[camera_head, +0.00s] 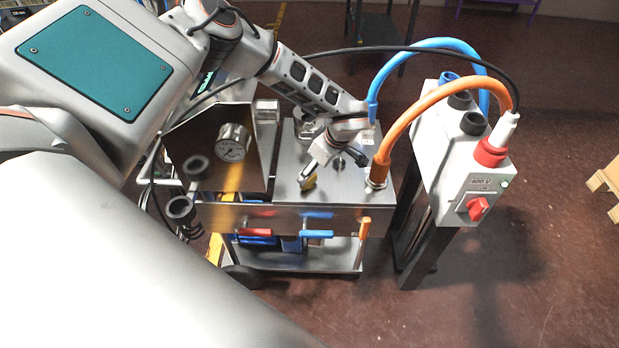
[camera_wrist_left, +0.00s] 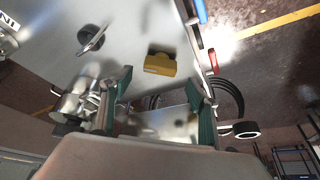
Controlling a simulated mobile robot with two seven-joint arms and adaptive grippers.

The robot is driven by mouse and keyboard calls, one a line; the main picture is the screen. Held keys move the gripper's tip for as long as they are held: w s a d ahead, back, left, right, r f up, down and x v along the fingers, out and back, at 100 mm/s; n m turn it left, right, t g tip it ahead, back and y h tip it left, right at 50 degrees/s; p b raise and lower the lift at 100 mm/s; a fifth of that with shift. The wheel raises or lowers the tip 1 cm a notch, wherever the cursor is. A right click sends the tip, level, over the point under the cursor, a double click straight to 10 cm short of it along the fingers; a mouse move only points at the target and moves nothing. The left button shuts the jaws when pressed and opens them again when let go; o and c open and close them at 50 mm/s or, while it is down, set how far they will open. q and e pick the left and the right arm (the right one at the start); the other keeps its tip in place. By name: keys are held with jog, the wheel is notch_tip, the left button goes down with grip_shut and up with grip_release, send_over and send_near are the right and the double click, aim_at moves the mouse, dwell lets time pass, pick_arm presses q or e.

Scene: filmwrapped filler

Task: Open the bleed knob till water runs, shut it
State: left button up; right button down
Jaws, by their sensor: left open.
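My left gripper (camera_head: 314,168) is over the steel cart top (camera_head: 289,160), fingers pointing toward its front edge. In the left wrist view, its two green fingers (camera_wrist_left: 158,88) are apart with nothing held between them. A yellow block-like piece (camera_wrist_left: 160,64) shows between and beyond the fingertips; it is also in the head view (camera_head: 309,183), just by the tips. A round knob with a metal bar (camera_wrist_left: 92,38) is on the steel top, apart from the fingers. I cannot tell which piece is the bleed knob. No running water is visible.
A pressure gauge (camera_head: 234,142) sits on the left panel. Red (camera_head: 253,232) and blue (camera_head: 316,234) lever handles are on the cart's front. An orange hose (camera_head: 436,90) and a blue hose (camera_head: 425,46) arch right, near a grey post box (camera_head: 440,135) with a red switch (camera_head: 478,208).

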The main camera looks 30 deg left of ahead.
pick_arm(q)
jog(key=shift+x, duration=2.75)
jog(key=c, duration=1.1)
